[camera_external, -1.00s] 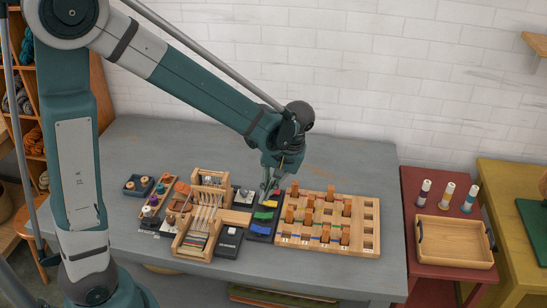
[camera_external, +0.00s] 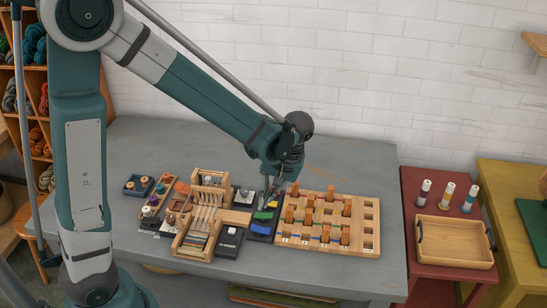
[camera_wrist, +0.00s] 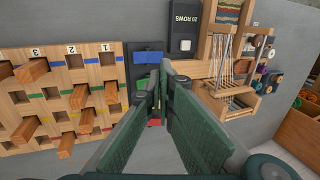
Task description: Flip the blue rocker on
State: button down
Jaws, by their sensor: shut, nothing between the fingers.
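The blue rocker (camera_external: 260,228) is at the near end of a dark panel on the table. It also shows in the wrist view (camera_wrist: 147,57), just beyond my fingertips. A green rocker (camera_external: 263,216) lies behind it on the same panel. A red rocker (camera_wrist: 154,123) shows in the wrist view beside my fingers. My gripper (camera_external: 266,204) is shut and empty, pointing down over the panel behind the green rocker. In the wrist view the fingertips (camera_wrist: 163,75) hide the middle of the panel. I cannot tell whether they touch it or which way the blue rocker is tilted.
A wooden pegboard (camera_external: 328,240) with several orange pegs stands close at the right of the panel. A small loom (camera_external: 203,222) and a dark "20 ROWS" box (camera_external: 228,241) stand at its left. The table's front right (camera_external: 350,276) is clear.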

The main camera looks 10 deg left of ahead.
aim_at(254, 228)
jog(key=b+x, duration=0.2)
jog(key=x, duration=0.9)
jog(key=shift+f, duration=0.2)
jog(key=shift+a, duration=0.15)
jog(key=shift+a+f+h, duration=0.3)
jog(key=shift+f+h, duration=0.2)
jog(key=shift+h, duration=0.7)
jog(key=shift+d, duration=0.15)
jog(key=shift+d+r, duration=0.15)
jog(key=shift+d, duration=0.05)
jog(key=shift+d+r, duration=0.15)
jog(key=shift+d, duration=0.3)
jog(key=shift+r, duration=0.1)
